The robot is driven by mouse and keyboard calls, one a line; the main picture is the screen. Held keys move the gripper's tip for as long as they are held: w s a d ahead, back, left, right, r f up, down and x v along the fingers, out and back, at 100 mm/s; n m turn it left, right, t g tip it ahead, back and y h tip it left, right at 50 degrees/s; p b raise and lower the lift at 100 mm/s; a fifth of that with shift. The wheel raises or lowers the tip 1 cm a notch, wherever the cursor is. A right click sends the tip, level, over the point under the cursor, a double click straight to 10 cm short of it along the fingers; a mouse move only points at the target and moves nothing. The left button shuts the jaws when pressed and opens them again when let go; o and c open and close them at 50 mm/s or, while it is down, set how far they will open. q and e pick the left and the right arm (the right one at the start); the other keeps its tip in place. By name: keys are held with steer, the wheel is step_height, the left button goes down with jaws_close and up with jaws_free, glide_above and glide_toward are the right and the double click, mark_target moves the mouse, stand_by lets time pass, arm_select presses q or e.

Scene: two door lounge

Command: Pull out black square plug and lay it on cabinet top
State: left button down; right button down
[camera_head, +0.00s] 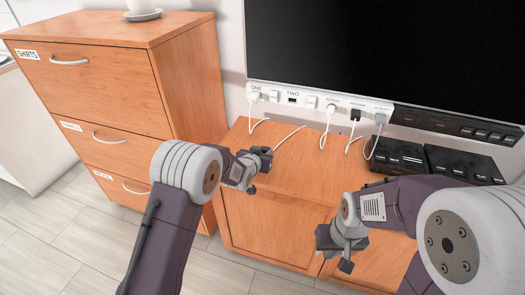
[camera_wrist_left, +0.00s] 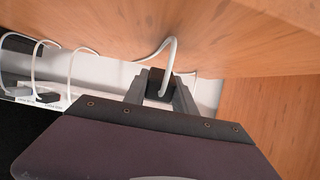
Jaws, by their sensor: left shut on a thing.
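My left gripper (camera_head: 262,168) is over the left part of the cabinet top (camera_head: 300,160), close to its front edge. In the left wrist view it is shut on a black square plug (camera_wrist_left: 156,80), seen between its two fingers. A white cable (camera_wrist_left: 170,50) comes from the plug. In the head view the cable (camera_head: 287,137) runs back over the wooden top, and the plug is hard to make out against the dark fingers. I cannot tell whether the plug touches the top. My right gripper (camera_head: 335,252) looks open and empty in front of the cabinet.
A white socket strip (camera_head: 312,101) under the black screen (camera_head: 380,55) holds several plugs, among them a black one (camera_head: 355,114). Black boxes (camera_head: 398,155) stand on the right of the top. A tall drawer unit (camera_head: 180,75) rises at the left.

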arm_select(q)
step_height(320, 180, down, 3)
steer(key=shift+r+b, duration=0.15)
steer(key=shift+b, duration=0.5)
steer(key=c, duration=0.9)
jaws_free()
steer(key=shift+c, duration=0.2)
steer(key=shift+p+v, duration=0.8)
steer(key=shift+v, duration=2.3)
